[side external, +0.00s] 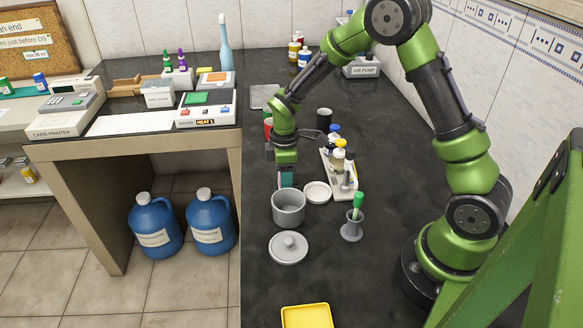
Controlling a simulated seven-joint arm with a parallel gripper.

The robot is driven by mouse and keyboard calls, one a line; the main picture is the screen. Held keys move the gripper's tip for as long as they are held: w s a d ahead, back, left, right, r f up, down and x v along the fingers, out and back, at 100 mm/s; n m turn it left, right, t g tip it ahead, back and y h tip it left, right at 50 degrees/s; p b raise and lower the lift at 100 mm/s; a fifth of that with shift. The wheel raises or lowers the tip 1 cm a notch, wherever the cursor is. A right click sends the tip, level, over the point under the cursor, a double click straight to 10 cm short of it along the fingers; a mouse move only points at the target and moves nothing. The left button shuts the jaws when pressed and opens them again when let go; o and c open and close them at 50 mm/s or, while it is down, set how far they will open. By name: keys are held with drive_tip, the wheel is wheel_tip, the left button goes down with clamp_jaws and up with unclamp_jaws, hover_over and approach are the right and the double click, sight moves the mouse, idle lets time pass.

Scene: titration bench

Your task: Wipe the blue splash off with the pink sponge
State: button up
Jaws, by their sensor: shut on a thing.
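My gripper (286,163) points down over the bench, just behind the grey pot (289,209). I cannot make out the blue splash anywhere on the dark bench top (345,285).
The pot's lid (288,248), a white dish (317,192) and a cylinder with a green item (353,225) stand nearby. A bottle rack (341,178) is right of my gripper. A yellow tray (306,316) lies at the front.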

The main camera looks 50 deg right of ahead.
drive_tip(key=shift+s+a+f, duration=0.15)
drive_tip(key=shift+s+a, duration=1.15)
drive_tip(key=shift+w+d+f, duration=0.2)
drive_tip(key=shift+w+d, duration=1.15)
drive_tip(key=shift+d, duration=0.1)
drive_tip(key=shift+w+d+r, duration=0.1)
drive_tip(key=shift+w+d, duration=1.15)
drive_tip(key=shift+d, duration=0.1)
drive_tip(key=shift+a+r, duration=0.15)
drive_tip(key=shift+r, duration=2.95)
drive_tip(key=shift+r, duration=0.1)
drive_tip(key=shift+r, duration=1.4)
